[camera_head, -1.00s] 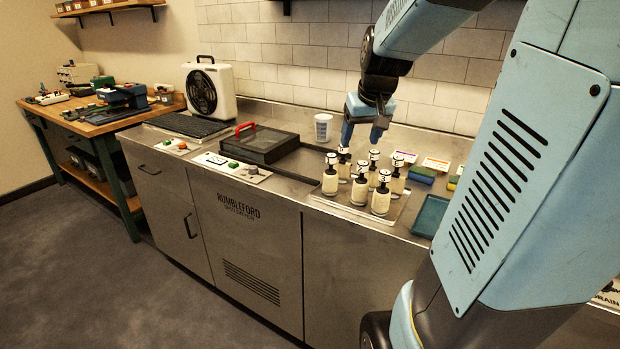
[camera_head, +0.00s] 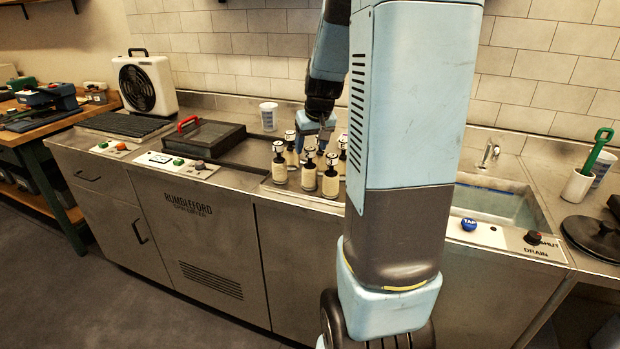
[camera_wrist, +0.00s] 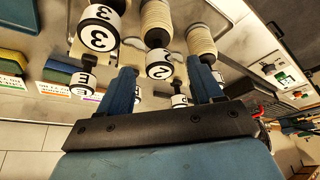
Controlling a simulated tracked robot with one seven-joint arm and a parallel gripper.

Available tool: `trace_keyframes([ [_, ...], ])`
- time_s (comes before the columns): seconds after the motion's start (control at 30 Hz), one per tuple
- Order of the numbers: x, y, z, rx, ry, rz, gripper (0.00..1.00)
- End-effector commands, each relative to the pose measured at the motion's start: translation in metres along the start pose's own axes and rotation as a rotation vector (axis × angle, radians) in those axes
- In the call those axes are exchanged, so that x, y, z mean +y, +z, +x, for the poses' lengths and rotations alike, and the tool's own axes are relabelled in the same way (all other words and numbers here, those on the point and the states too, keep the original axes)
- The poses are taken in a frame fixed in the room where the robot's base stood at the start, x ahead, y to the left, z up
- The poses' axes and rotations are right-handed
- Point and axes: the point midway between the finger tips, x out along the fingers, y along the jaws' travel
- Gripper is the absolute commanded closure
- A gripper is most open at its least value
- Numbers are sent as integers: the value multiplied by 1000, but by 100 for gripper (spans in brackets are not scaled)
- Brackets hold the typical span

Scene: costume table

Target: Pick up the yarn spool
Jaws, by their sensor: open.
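A cap marked 3 (camera_wrist: 98,30) is to the left. No thing is seen held; whether a finger touches a bottle I cannot tell.
A sink (camera_head: 490,203) is at right. In the wrist view, blue and green-yellow blocks (camera_wrist: 14,63) lie at left with small cards.

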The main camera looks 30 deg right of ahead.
Motion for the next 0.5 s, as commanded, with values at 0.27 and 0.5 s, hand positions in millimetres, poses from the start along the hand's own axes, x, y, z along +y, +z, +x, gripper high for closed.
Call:
trace_keyframes([
  [0.27, 1, 0, 21, -3, 0, 1, 35],
  [0.5, 0, -2, 48, -1, 0, 0, 35],
])
